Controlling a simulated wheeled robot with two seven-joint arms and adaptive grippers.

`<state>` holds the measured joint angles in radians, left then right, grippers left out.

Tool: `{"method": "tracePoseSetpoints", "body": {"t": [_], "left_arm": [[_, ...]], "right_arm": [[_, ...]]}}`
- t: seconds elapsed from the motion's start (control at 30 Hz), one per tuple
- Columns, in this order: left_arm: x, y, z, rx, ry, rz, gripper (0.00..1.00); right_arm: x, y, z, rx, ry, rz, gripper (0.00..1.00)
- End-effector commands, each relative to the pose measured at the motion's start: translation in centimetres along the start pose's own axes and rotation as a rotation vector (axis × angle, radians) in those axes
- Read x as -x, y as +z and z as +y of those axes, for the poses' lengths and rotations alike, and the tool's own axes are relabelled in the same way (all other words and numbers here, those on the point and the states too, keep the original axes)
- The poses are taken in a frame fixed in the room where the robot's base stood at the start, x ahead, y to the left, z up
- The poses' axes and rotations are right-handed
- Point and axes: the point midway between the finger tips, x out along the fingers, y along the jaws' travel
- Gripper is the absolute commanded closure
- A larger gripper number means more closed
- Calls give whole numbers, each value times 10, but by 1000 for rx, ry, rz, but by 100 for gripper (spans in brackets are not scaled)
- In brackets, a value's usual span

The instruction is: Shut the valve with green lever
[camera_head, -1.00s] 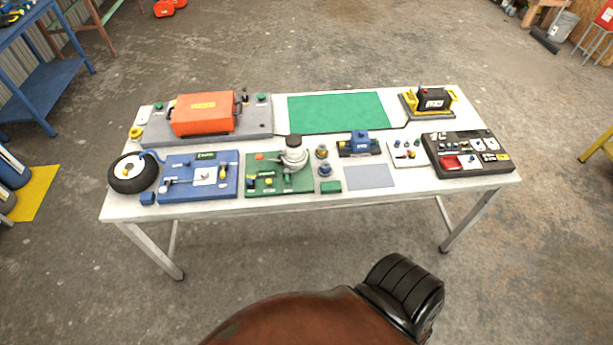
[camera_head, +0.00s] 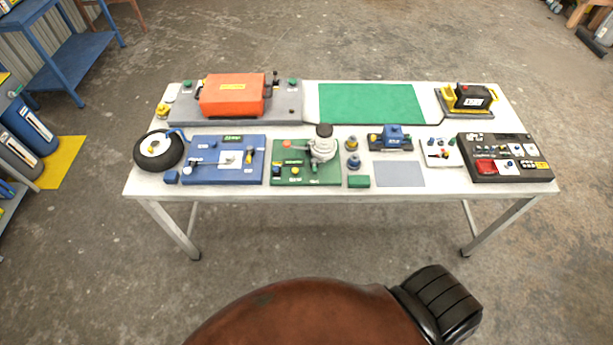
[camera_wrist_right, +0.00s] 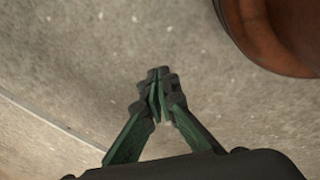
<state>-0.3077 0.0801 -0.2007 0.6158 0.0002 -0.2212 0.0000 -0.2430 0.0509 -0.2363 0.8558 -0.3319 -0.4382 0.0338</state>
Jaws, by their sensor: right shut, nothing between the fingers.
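A blue board (camera_head: 200,174) with a thin pipe, small fittings and a green label lies on the left half of the white table (camera_head: 340,191). A green board (camera_head: 318,177) with a round grey gauge-like part (camera_head: 322,150) and small coloured fittings lies right of it. The parts are too small to tell which one is a valve with a green lever. My right gripper (camera_wrist_right: 158,76) is shut and empty in the right wrist view, above bare concrete floor and away from the table. Neither gripper shows in the head view.
An orange case (camera_head: 232,98) stands at the back left of the table and a black wheel (camera_head: 142,163) at its left end. A green mat (camera_head: 371,104) lies clear at the back. A dark panel (camera_head: 520,174) is at right.

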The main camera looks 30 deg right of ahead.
Motion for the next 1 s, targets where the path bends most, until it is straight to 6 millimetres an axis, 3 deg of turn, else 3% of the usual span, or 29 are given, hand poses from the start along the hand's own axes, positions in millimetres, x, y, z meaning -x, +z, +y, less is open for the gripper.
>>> {"method": "tracePoseSetpoints", "body": {"t": [0.03,0.1,0.17,0.2,0.27,0.33,0.4,0.5,0.6,0.7,0.83,1.0], "left_arm": [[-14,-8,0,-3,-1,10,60],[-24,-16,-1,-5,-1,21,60],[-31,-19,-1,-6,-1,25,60],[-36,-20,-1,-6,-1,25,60],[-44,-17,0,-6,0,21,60],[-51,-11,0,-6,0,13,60],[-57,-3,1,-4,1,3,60],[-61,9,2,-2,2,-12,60],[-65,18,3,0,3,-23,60],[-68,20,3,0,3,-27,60],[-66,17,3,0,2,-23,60],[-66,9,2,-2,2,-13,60]], "right_arm": [[5,-63,18,79,71,44,100],[32,-135,50,177,202,80,100],[65,-192,78,235,329,111,100],[93,-227,97,260,422,130,100],[140,-273,124,276,565,159,100],[202,-314,151,268,730,189,100],[259,-338,170,238,870,213,100],[323,-356,187,185,1016,237,100],[371,-362,197,132,1121,254,100],[407,-362,203,85,1198,265,100],[416,-389,190,154,1251,293,100],[422,-400,184,184,1281,307,100]]}}
